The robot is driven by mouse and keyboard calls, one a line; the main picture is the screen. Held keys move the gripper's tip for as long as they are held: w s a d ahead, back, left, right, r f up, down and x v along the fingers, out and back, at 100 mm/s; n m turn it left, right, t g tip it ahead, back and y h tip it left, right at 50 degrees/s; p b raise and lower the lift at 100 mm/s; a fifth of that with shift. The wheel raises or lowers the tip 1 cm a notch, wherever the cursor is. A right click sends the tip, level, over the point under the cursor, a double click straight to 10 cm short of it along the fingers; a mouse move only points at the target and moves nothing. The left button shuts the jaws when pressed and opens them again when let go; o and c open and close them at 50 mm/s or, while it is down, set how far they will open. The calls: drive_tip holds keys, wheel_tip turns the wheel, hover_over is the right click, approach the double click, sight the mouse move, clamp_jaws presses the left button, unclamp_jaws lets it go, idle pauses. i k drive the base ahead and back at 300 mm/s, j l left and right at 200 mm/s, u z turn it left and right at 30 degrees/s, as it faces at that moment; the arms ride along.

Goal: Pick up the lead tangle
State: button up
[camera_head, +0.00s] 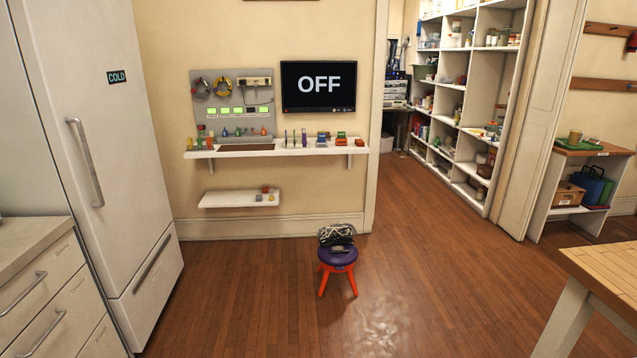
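A dark and pale tangle of leads (338,236) lies on top of a small stool (338,258) with a purple seat and orange legs. The stool stands on the wood floor, a little right of the middle of the view, in front of the wall. A small greyish item (340,248) lies at the front of the seat by the tangle; I cannot tell if it is part of it. My gripper is not in view.
A white shelf (310,150) with small items runs along the wall behind, with a lower shelf (225,200) below. A fridge (95,130) and drawers (50,290) stand left. A table corner (605,265) juts in at right. The floor around the stool is clear.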

sight(336, 234)
drive_tip(key=i, duration=3.75)
drive_tip(key=i+u, duration=0.35)
drive_tip(key=i, duration=0.25)
drive_tip(key=i+l+u, duration=0.3)
drive_tip(key=i, duration=0.25)
